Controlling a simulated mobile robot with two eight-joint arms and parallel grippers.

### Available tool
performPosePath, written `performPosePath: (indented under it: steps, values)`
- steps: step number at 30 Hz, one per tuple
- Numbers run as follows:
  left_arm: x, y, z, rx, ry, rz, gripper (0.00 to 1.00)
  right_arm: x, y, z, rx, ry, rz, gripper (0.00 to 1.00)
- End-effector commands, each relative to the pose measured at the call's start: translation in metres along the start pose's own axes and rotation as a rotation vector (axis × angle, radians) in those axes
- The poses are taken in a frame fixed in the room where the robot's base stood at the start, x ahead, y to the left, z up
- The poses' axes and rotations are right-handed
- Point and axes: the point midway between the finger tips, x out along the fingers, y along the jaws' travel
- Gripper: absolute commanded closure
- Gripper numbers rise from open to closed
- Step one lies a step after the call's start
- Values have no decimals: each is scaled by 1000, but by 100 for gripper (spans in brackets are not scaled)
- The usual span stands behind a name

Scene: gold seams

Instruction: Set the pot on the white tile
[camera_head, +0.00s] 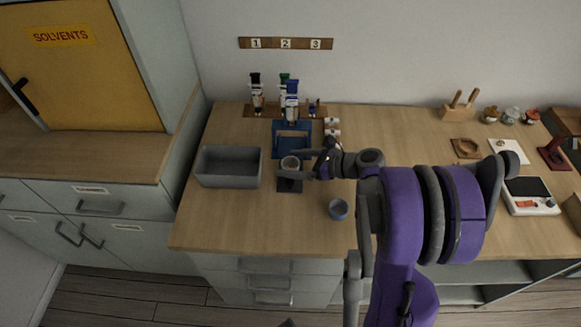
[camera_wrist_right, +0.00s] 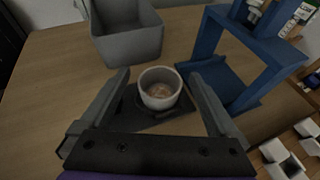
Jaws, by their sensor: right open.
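A small round grey-white pot (camera_head: 290,163) stands upright on a dark square pad (camera_head: 289,185) near the middle of the bench. In the right wrist view the pot (camera_wrist_right: 160,88) is open-topped with a brownish inside, and the dark pad (camera_wrist_right: 150,121) shows under it. My right gripper (camera_head: 300,166) reaches in from the right at the pot. In the wrist view its open fingers (camera_wrist_right: 163,92) stand on either side of the pot, with gaps visible. The white tile (camera_head: 512,153) lies at the right rear of the bench. My left gripper is not seen.
A grey bin (camera_head: 229,181) stands left of the pot, and a blue frame (camera_head: 292,148) close behind it. A blue-grey cup (camera_head: 338,209) stands in front.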

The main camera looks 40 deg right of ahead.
Motion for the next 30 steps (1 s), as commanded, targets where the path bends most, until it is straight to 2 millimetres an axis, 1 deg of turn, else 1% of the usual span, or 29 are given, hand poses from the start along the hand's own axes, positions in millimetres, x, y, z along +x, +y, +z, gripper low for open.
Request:
performPosePath:
  steps: [1,3,11,14,15,17,21,23,24,26,27,30]
  values:
    - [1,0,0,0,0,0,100,8,0,0,-1,0,3,4]
    - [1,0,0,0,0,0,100,13,0,0,-1,0,1,4]
    - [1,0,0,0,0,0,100,16,0,0,0,0,0,4]
    - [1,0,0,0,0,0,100,16,0,0,0,0,0,20]
    - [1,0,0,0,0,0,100,16,0,0,0,0,0,27]
    - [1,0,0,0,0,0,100,16,0,0,0,0,0,38]
    - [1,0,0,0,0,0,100,16,0,0,0,0,-1,63]
    - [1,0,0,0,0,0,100,16,0,0,0,0,-1,74]
    - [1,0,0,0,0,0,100,16,0,0,0,0,-1,81]
    - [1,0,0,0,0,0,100,16,0,0,0,0,0,91]
    - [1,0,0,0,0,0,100,16,0,0,0,0,0,99]
    - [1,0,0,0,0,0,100,16,0,0,0,0,0,100]
